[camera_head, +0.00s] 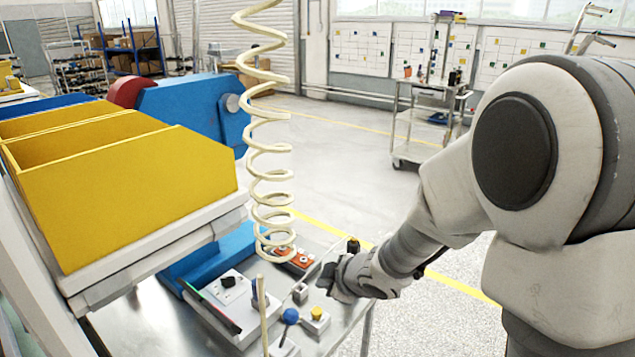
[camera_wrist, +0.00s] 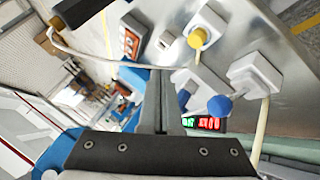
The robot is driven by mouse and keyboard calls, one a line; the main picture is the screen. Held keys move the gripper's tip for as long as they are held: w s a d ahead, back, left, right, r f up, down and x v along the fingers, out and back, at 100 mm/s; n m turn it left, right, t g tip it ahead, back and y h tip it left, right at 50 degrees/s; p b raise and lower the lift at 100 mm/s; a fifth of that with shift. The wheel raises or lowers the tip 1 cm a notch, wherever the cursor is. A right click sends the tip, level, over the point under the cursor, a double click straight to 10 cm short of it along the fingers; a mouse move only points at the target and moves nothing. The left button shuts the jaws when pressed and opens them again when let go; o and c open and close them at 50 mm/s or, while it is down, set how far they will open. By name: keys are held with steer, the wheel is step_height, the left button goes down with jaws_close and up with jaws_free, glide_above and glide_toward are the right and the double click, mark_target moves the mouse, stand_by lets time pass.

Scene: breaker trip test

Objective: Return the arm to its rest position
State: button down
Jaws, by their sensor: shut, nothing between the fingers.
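My arm (camera_head: 440,215) reaches in from the right of the head view, bent down and left over the workbench. My gripper (camera_head: 330,280) is low above the bench's right part, near small boxes with knobs. In the wrist view my gripper (camera_wrist: 165,80) has its two dark fingers together, shut and empty. I cannot tell whether the fingertips touch anything.
The metal bench (camera_head: 150,315) also holds an orange-faced unit (camera_head: 297,260) and a grey panel with a black knob (camera_head: 229,290). A coiled cream hose (camera_head: 268,130) hangs left of my gripper. Yellow bins (camera_head: 130,195) stand at the left. A trolley (camera_head: 425,110) stands behind, with open floor around.

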steer(key=s+d+r+m+h, duration=0.65)
steer(key=d+r+m, duration=0.25)
steer(key=d+r, duration=0.35)
steer(key=s+r+m+g+y, duration=0.1)
steer(key=s+m, duration=0.5)
steer(key=s, duration=1.1)
step_height(320, 180, up, 2)
steer(key=shift+s+r+g+y, duration=0.15)
steer(key=shift+s+g+y, duration=0.25)
steer(key=shift+g, duration=0.2)
